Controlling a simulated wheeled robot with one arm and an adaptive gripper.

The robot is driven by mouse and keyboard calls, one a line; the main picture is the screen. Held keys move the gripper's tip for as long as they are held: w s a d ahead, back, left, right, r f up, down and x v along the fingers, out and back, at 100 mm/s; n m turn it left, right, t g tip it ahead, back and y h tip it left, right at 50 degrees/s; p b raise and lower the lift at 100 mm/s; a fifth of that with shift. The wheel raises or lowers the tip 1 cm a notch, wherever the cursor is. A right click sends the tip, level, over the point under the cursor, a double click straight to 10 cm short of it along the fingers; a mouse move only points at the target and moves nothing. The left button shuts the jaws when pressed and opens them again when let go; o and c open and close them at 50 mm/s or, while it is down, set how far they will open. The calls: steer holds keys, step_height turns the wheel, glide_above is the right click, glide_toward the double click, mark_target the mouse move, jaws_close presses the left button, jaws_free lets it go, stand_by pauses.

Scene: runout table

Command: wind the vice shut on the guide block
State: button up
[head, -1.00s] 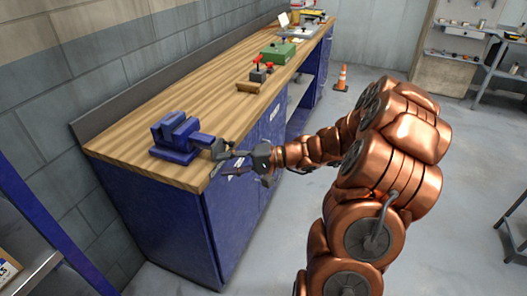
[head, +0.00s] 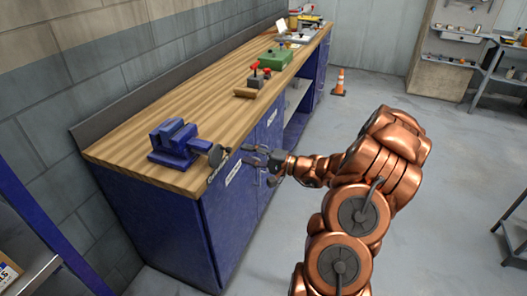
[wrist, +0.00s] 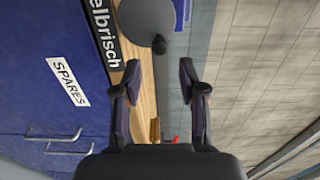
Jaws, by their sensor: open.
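The blue vice (head: 175,143) stands on the near end of the wooden bench top. Its grey round handwheel (head: 217,155) sticks out over the bench's front edge. The wrist view shows the handwheel (wrist: 143,18) with a dark knob (wrist: 159,45) just beyond my fingertips, and a bit of the blue vice (wrist: 181,12) behind it. My gripper (head: 252,156) is open and empty, to the right of the handwheel and apart from it. In the wrist view my gripper (wrist: 158,78) has its fingers spread wide. I cannot make out a guide block between the jaws.
The wooden bench top (head: 135,137) runs away from me along the wall. A wooden base with red-knobbed clamps (head: 256,82) and a green box (head: 275,58) stand farther along. An orange cone (head: 339,82) is on the floor.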

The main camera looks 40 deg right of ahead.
mark_target(231, 151)
steer(key=shift+p+x, duration=0.3)
steer(key=shift+x, duration=0.65)
steer(key=shift+w+a+f+b, duration=0.2)
steer(key=shift+w+a+b, duration=0.15)
steer(key=shift+b, duration=0.2)
steer(key=shift+b+x, duration=1.25)
steer(key=shift+x, duration=0.05)
steer(key=n+b, duration=0.3)
steer(key=b, duration=0.5)
steer(key=shift+f+b, duration=0.15)
steer(key=shift+b, duration=0.15)
steer(key=n+b, duration=0.3)
steer(key=b, duration=0.6)
steer(key=shift+n, duration=0.3)
